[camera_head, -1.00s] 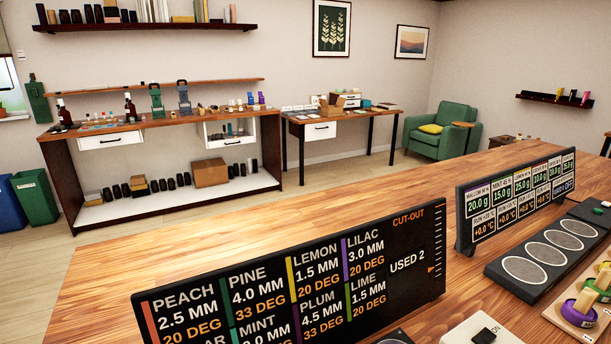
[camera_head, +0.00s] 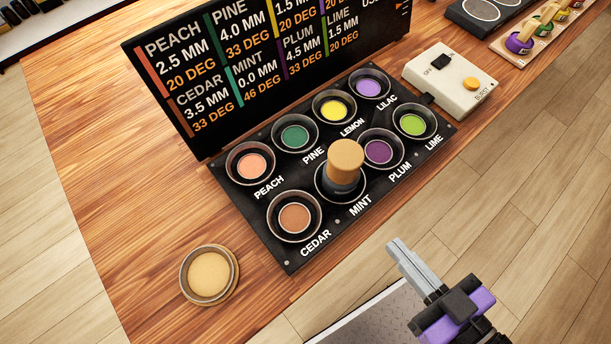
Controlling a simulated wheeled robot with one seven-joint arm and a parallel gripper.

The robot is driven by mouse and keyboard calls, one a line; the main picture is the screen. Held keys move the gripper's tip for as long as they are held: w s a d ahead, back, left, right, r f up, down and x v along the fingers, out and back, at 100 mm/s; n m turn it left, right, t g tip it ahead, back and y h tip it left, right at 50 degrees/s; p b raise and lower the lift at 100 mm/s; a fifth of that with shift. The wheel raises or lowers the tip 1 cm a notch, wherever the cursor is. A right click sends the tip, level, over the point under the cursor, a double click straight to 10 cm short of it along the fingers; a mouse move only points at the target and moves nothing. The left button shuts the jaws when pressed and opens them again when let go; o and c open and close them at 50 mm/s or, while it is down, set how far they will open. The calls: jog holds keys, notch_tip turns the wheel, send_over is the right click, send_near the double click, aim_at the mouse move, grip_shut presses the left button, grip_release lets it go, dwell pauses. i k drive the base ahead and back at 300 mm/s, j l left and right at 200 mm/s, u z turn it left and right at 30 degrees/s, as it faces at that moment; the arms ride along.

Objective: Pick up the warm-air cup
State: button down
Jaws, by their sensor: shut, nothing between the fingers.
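A tan-topped cylinder with a dark lower part (camera_head: 346,160) stands upright in the well labelled MINT on the black panel (camera_head: 283,248). It may be the warm-air cup; no label on it shows. A shallow round tan dish (camera_head: 208,274) sits on a wooden disc at the left. My gripper (camera_head: 394,247) is at the lower right, in front of the panel's near edge and apart from both. Its grey fingers are shut and empty.
Coloured wells such as peach (camera_head: 251,166) and lime (camera_head: 413,123) surround the cylinder. A black display board (camera_head: 188,125) stands behind the panel. A white switch box (camera_head: 446,80) stands to the right. The wooden counter (camera_head: 110,190) is clear at the left.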

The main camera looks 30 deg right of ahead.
aim_at(341, 173)
jog(key=k+l+u, duration=0.25)
jog(key=k+u, duration=0.15)
jog(key=k+l+u, duration=0.1)
jog(key=k+u, duration=0.35)
